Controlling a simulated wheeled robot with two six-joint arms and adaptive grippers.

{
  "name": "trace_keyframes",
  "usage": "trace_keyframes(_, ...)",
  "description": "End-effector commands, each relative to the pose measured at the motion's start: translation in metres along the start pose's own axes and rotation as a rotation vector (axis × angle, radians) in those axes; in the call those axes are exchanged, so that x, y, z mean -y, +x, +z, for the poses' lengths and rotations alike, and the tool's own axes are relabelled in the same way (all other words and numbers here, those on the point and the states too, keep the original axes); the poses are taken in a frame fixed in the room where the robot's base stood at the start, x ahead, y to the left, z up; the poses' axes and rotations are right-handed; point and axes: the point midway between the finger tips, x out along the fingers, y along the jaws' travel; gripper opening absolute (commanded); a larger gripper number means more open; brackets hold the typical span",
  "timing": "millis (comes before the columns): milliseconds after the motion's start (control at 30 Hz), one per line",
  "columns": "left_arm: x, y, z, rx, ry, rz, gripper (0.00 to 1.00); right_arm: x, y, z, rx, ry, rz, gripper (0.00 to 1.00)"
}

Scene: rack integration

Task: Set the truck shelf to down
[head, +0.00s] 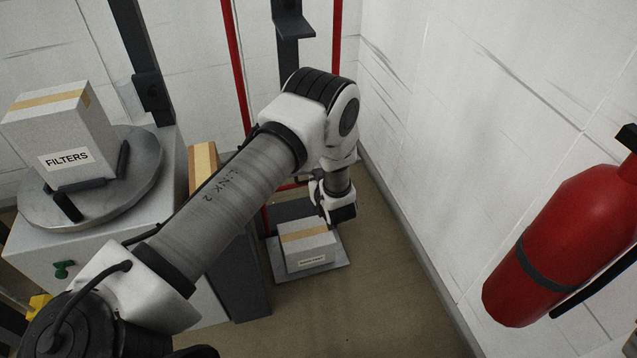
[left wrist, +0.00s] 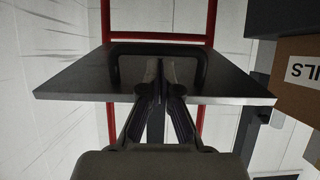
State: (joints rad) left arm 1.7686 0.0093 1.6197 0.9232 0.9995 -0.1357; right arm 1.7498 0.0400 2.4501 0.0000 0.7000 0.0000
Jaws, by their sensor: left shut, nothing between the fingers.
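The truck has red uprights (head: 238,70) at the back, and its red frame (left wrist: 160,38) also shows in the left wrist view. A dark flat plate (left wrist: 75,80), which looks like the truck shelf, spans that frame with one long edge toward me. A dark bar handle (left wrist: 125,48) shows at its far side. My left gripper (left wrist: 160,88) is shut and empty, its tips overlapping the plate in the picture; whether they touch it I cannot tell. In the head view this gripper (head: 340,214) is low, beside a taped box (head: 308,245) on a grey plate (head: 336,262).
A box marked FILTERS (head: 70,135) stands on a round turntable (head: 145,165) over a white cabinet (head: 45,250) at left. A red fire extinguisher (head: 560,245) is at right. A white wall (head: 450,100) bounds the right side. Bare floor (head: 385,315) lies in front.

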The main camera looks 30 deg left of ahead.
Motion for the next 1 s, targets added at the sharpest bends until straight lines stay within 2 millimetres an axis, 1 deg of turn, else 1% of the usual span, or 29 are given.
trace_keyframes(267, 0.000, 0.001, 0.000, 0.000, 0.000, 0.001, 0.00, 0.000, 0.000, 0.000, 0.000, 0.000, 0.000, 0.40)
trace_keyframes(333, 0.000, 0.002, 0.003, -0.004, 0.000, 0.000, 0.00, 0.000, 0.003, 0.000, -0.001, 0.000, 0.000, 0.40)
trace_keyframes(367, 0.000, 0.003, 0.006, -0.009, 0.001, 0.000, 0.00, 0.000, 0.006, 0.000, -0.001, 0.000, 0.000, 0.40)
trace_keyframes(467, 0.000, 0.010, 0.022, -0.046, 0.002, -0.001, 0.00, 0.000, 0.023, 0.000, -0.001, 0.000, 0.000, 0.40)
trace_keyframes(600, 0.000, 0.022, 0.051, -0.141, 0.003, 0.001, 0.00, 0.000, 0.057, 0.000, 0.000, 0.000, 0.000, 0.40)
trace_keyframes(733, 0.000, 0.033, 0.069, -0.207, -0.001, 0.001, 0.00, -0.001, 0.080, 0.000, 0.000, 0.000, 0.000, 0.40)
trace_keyframes(833, 0.000, 0.039, 0.076, -0.211, -0.002, 0.001, 0.00, -0.001, 0.086, 0.000, 0.000, 0.000, 0.000, 0.40)
trace_keyframes(1000, 0.000, 0.040, 0.076, -0.209, -0.001, 0.001, 0.00, -0.001, 0.085, 0.000, -0.001, 0.000, 0.000, 0.40)
